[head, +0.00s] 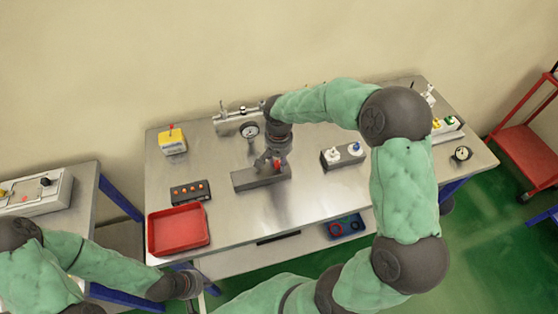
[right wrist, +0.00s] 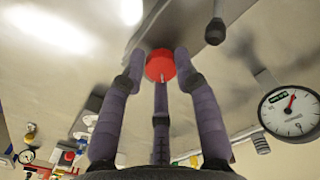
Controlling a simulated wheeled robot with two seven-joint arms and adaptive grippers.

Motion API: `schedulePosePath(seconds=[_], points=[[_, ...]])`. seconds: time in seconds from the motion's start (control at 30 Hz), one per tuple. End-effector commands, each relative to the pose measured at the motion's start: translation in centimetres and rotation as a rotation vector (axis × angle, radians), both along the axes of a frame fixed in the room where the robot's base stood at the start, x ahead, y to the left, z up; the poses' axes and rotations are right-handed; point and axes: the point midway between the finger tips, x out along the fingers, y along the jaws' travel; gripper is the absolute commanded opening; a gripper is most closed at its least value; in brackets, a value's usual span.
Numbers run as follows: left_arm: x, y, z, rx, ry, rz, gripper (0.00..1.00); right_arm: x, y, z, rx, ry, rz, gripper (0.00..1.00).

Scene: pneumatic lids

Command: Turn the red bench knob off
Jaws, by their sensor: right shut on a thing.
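The red knob (head: 277,164) sits on a grey bench block (head: 250,180) near the middle of the metal table. My right gripper (head: 271,160) comes down over it from above and is shut on it. In the right wrist view the round red knob (right wrist: 160,65) lies between the dark fingers of my right gripper (right wrist: 158,75), with fingers on both sides and one below. Which way the knob is turned cannot be told. My left gripper (head: 190,284) is low, in front of the table's near left edge; its fingers are too unclear to judge.
A red tray (head: 152,236), a black box with orange buttons (head: 190,191) and a yellow box (head: 172,140) are at left. A gauge (head: 249,130) stands behind the knob. A block with white and blue knobs (head: 328,160) is to the right.

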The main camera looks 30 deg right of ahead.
Motion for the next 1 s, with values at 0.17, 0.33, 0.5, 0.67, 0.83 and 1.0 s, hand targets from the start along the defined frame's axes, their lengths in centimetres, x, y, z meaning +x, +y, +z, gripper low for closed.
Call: schedulePosePath(seconds=[0.17, 0.33, 0.5, 0.67, 0.83, 1.0], points=[[0.0, 0.0, 0.0, 0.000, 0.000, 0.000, 0.00, -0.7, 0.5, -0.7, 0.007, 0.024, 0.004, 0.00], [0.0, 0.0, 0.0, 0.000, 0.000, 0.000, 0.00, -0.6, 0.4, -0.5, 0.006, 0.019, 0.004, 0.53], [0.0, 0.0, 0.0, 0.000, 0.000, 0.000, 0.00, -0.4, 0.3, -0.3, 0.004, 0.012, 0.003, 0.53], [0.0, 0.0, 0.0, 0.000, 0.000, 0.000, 0.00, -0.2, 0.2, 0.3, 0.003, 0.008, 0.003, 0.53], [0.0, 0.0, 0.0, 0.000, 0.000, 0.000, 0.00, -0.1, 0.2, 2.7, 0.002, 0.003, 0.002, 0.53], [0.0, 0.0, 0.0, 0.000, 0.000, 0.000, 0.00, -0.2, 0.3, 6.1, 0.003, 0.005, 0.003, 0.53]])
